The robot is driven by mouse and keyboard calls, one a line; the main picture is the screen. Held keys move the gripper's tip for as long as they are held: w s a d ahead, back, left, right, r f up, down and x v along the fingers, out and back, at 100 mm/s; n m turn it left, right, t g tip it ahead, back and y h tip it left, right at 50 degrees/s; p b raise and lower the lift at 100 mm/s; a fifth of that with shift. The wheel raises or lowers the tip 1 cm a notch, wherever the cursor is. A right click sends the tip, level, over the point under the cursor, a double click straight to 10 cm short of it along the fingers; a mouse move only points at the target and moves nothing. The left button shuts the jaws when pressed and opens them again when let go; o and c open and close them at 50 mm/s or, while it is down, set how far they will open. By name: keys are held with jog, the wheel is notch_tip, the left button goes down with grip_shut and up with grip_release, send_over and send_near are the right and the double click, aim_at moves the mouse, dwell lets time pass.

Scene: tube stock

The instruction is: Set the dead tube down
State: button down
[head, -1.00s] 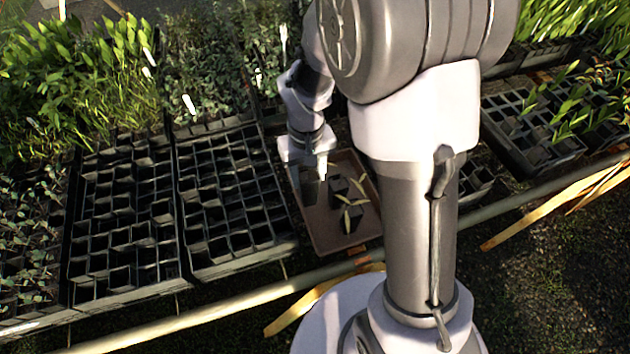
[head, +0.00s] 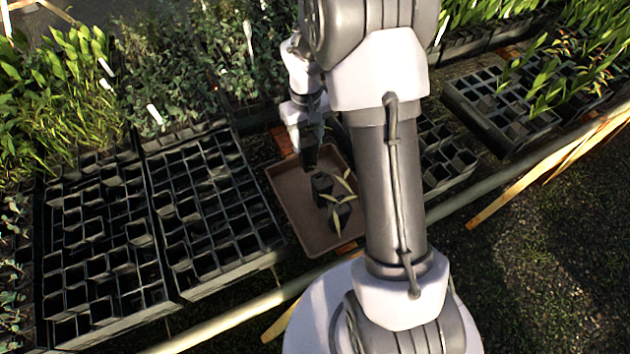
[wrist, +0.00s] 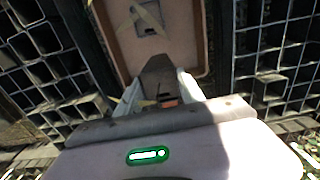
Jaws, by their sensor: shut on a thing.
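My gripper (head: 308,132) is shut on a dark tube (head: 310,158), which hangs below the fingers over the back edge of a brown tray (head: 290,205). In the wrist view the held tube (wrist: 158,76) sits between the two pale fingers. I cannot tell whether it touches the tray. Two dark tubes stand in the tray, one near the middle (head: 321,187) and one closer to the front (head: 341,216), with narrow pale-green leaves about them. The wrist view shows one tray tube (wrist: 151,30) and a leaf beyond the held tube.
Black cell trays (head: 215,205) stand close on the tray's left, and another (head: 447,160) on its right behind my arm. Leafy seedlings with white labels fill the back. A pale rail (head: 235,318) runs along the front. The tray's left side is bare.

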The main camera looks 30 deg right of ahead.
aim_at(308, 157)
notch_tip(308, 157, down, 7)
jog(key=shift+b, duration=1.2)
jog(key=shift+f, duration=0.2)
jog(key=c, duration=0.7)
grip_release()
jog(key=shift+r, duration=0.1)
